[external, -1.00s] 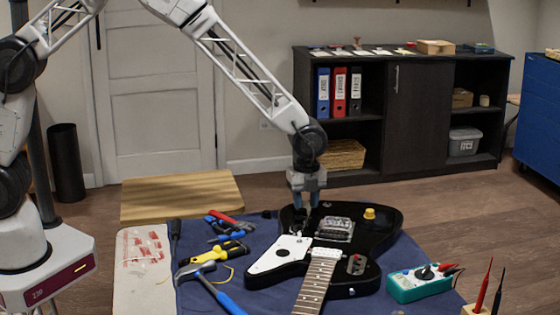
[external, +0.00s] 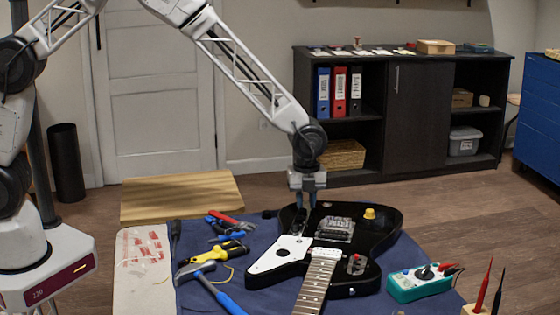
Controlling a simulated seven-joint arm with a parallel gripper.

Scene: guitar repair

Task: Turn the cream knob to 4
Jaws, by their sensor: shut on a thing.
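The black electric guitar (external: 385,222) with a white pickguard (external: 277,256) lies on the blue mat. My gripper (external: 304,216) points straight down at the guitar body's upper left, by a small dark control area (external: 298,221). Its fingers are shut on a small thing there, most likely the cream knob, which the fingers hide. I cannot make out its pointer or any numbers. A yellow knob (external: 369,213) stands apart on the right of the body, and a red-topped knob (external: 357,258) sits nearer the front.
A hammer (external: 218,294), yellow-handled pliers (external: 222,251) and other hand tools lie left of the guitar on the blue mat (external: 262,297). A teal meter (external: 421,284) and upright probes (external: 483,284) stand at the right. The space above the guitar's right side is clear.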

